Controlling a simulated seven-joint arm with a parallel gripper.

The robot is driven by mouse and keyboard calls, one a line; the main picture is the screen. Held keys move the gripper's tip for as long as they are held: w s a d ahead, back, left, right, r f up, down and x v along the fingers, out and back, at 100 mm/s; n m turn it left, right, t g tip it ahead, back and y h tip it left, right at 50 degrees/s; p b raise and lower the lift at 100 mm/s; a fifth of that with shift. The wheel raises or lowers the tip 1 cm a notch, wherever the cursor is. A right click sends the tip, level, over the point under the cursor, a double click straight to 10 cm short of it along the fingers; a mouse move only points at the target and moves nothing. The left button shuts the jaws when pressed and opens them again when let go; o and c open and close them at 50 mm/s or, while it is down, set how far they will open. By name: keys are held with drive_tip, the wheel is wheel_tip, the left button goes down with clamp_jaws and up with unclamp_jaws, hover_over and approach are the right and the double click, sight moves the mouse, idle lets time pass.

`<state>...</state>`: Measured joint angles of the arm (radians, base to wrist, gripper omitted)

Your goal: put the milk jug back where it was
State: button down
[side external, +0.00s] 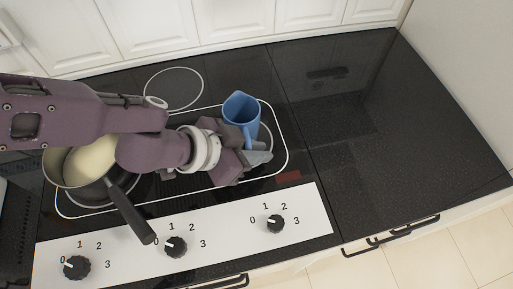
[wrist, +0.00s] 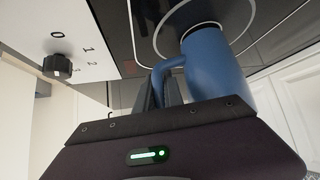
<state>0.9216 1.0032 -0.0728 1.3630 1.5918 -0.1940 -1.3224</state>
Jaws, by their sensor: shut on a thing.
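The blue milk jug (side external: 238,110) is over the right part of the black cooktop, near a ring marking. It looks roughly upright; I cannot tell whether its base touches the surface. In the wrist view the jug (wrist: 212,66) is just beyond my gripper, with its handle (wrist: 162,76) toward the fingers. My gripper (side external: 252,148) is shut on the jug's handle side; its dark fingers (wrist: 163,92) show there. The exact grip is partly hidden by the gripper body.
A pot (side external: 75,170) with pale contents stands at the left under my arm, its black handle (side external: 132,212) pointing to the front. A white knob panel (side external: 215,232) runs along the front. The dark counter (side external: 385,130) at the right is clear. White cabinets (side external: 150,30) stand behind.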

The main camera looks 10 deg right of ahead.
drive_tip(key=shift+f, duration=0.15)
drive_tip(key=c, duration=1.5)
unclamp_jaws()
drive_tip(key=shift+f, duration=0.1)
drive_tip(key=shift+o, duration=0.2)
